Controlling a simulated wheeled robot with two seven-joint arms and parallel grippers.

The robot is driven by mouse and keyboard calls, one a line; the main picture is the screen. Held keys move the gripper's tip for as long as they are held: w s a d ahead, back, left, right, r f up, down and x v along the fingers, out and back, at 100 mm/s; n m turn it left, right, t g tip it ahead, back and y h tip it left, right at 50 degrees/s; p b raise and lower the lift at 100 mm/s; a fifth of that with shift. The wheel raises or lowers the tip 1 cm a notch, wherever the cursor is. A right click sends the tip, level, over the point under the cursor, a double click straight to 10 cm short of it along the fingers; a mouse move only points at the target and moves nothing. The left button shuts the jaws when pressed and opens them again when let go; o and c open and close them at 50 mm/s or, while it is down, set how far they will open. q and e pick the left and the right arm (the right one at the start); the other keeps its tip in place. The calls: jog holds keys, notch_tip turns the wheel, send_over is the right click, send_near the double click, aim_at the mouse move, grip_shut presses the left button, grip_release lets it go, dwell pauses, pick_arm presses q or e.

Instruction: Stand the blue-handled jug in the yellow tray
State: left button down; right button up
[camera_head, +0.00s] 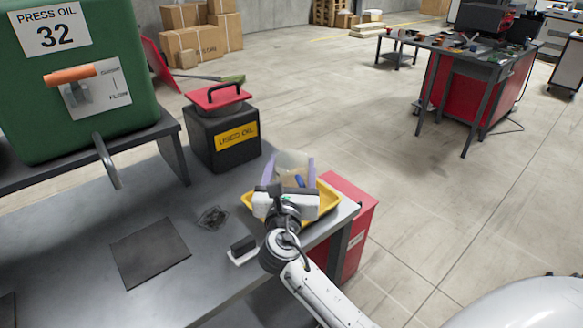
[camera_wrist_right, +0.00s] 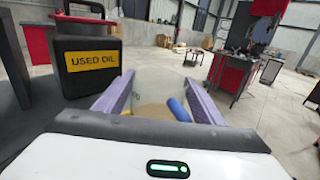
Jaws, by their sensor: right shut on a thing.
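The blue-handled jug (camera_head: 291,160) is a see-through vessel with tan contents low in it. In the right wrist view the jug (camera_wrist_right: 148,88) is between my fingers, and its blue handle (camera_wrist_right: 179,110) shows at the right. My right gripper (camera_head: 290,170), with purple fingers, is shut on the jug, which looks about upright. The yellow tray (camera_head: 328,198) lies at the table's right end, under the gripper and jug. The gripper hides the jug's base, so I cannot tell whether it touches the tray floor. My left gripper is out of view.
A black used-oil can (camera_head: 222,138) with a red lid stands behind and left of the tray. A green press-oil tank (camera_head: 85,80) is at the far left. A dark mat (camera_head: 150,252), a drain (camera_head: 211,218) and a small black-and-white block (camera_head: 243,250) are on the table (camera_head: 205,275).

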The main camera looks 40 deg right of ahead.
jog(key=o, duration=1.4)
jog(key=shift+f, duration=0.1)
jog(key=shift+o, duration=0.2)
jog(key=shift+r, duration=0.2)
jog(key=v, duration=0.7)
jog(key=shift+s+a, duration=0.2)
